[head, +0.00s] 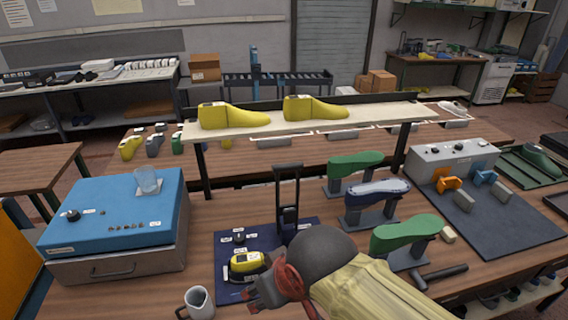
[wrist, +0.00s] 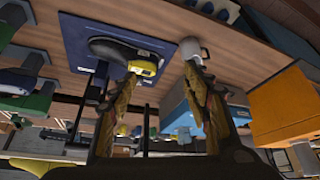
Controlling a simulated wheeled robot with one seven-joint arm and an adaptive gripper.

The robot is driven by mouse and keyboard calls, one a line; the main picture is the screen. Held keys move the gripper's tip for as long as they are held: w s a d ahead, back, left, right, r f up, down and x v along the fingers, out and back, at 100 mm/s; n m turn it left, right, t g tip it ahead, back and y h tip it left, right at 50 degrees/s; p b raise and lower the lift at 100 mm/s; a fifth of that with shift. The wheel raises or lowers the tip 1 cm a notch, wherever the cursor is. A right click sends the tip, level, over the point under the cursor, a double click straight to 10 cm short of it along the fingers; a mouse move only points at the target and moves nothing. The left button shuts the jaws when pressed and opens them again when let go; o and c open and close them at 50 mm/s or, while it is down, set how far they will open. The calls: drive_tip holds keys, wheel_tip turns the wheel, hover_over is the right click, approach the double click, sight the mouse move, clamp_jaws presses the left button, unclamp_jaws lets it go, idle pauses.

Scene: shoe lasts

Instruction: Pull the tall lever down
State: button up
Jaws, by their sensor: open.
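The tall lever (head: 288,200) is a black upright frame with a crossbar handle on top. It stands upright at the back right of a dark blue mat (head: 225,262). A yellow and black device (head: 248,264) sits on the mat in front of it. My gripper (head: 256,292) is over the mat's front right, nearer the camera than the lever and lower in the picture than its handle, apart from it. In the wrist view my gripper (wrist: 160,70) is open, with nothing between its fingers. Dark bars beside the left finger there may be the lever; I cannot tell.
A grey mug (head: 198,303) stands left of my gripper. A blue-topped box (head: 115,215) is at left. Green and blue lasts on stands (head: 355,165) are at right. A raised shelf (head: 265,124) with two yellow lasts (head: 232,117) stands behind the lever.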

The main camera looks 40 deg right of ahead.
drive_tip(key=shift+c, duration=0.2)
